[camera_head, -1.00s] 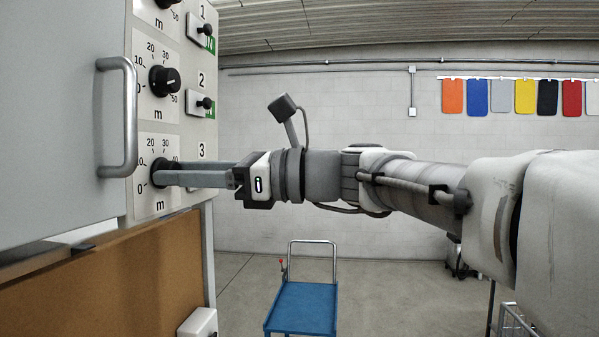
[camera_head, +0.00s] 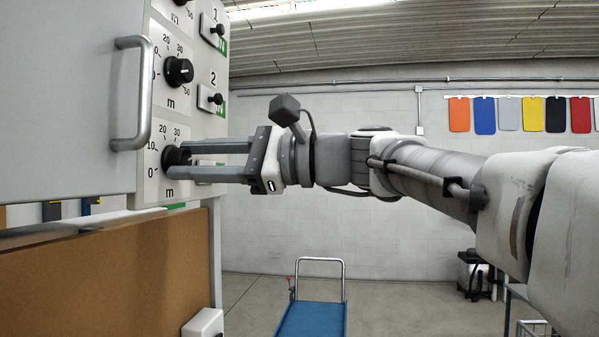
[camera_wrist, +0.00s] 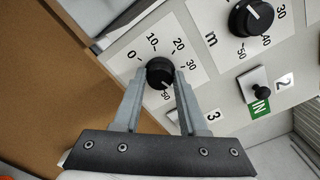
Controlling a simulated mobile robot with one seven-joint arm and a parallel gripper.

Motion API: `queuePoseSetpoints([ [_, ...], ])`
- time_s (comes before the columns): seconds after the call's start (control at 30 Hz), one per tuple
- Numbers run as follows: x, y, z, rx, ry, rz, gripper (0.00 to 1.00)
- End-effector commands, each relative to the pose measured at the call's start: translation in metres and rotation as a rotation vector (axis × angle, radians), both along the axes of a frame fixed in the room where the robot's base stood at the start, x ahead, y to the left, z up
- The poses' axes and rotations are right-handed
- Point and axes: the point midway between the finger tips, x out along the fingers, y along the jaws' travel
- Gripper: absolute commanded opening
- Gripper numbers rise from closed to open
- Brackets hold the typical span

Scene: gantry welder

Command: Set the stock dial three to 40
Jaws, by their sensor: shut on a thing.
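Stock dial three is a round black knob (camera_wrist: 160,70) with a white pointer line, on a white scale plate (camera_wrist: 121,60) marked in tens from 0. In the wrist view its pointer seems to point near the 50; the 40 mark is hidden by a finger. My gripper (camera_wrist: 164,76) is shut on the knob, one grey finger on each side. In the head view my gripper (camera_head: 190,158) reaches in from the right, and its fingers cover part of the dial (camera_head: 170,155).
Stock dial two (camera_head: 178,71) is above dial three, with small black switches (camera_head: 216,98) to the right. A cabinet handle (camera_head: 146,95) sticks out close to the left of the dials. A brown board (camera_head: 120,275) is below. A blue trolley (camera_head: 311,318) stands on the floor.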

Motion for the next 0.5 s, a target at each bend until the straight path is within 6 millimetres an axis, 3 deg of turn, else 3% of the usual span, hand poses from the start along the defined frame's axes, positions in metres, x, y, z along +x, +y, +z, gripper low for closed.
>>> queuePoseSetpoints([
  [0.5, 0.0003, 0.0, -0.0008, -0.011, -0.106, 0.0, 0.0],
])
